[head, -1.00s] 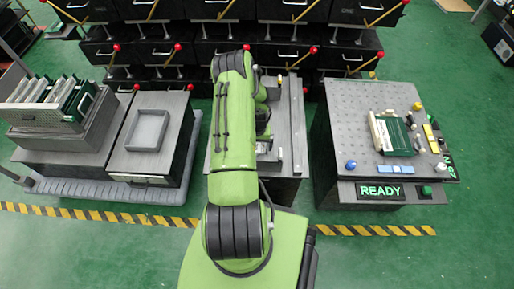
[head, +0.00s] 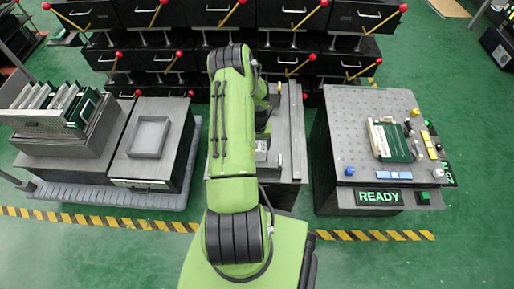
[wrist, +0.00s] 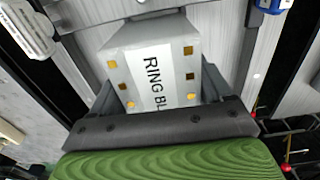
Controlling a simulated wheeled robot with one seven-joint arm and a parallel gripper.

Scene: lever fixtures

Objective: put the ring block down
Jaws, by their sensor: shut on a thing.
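The ring block (wrist: 150,60) is a light grey block with yellow and brown square spots and a label reading "RING BL", the rest cut off. It fills the middle of the wrist view. My gripper (wrist: 157,88) is shut on it, with a dark finger on each side. Below the block is a grey metal surface with rails; I cannot tell whether the block touches it. In the head view my arm hides the gripper and the block, over the middle bench (head: 290,130).
A grey tray (head: 131,150) sits on the left bench. A rack of boards (head: 50,110) stands at far left. The right table (head: 345,115) holds a green board (head: 394,142), several knobs and a READY sign (head: 380,197). Drawers with red-knobbed levers line the back.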

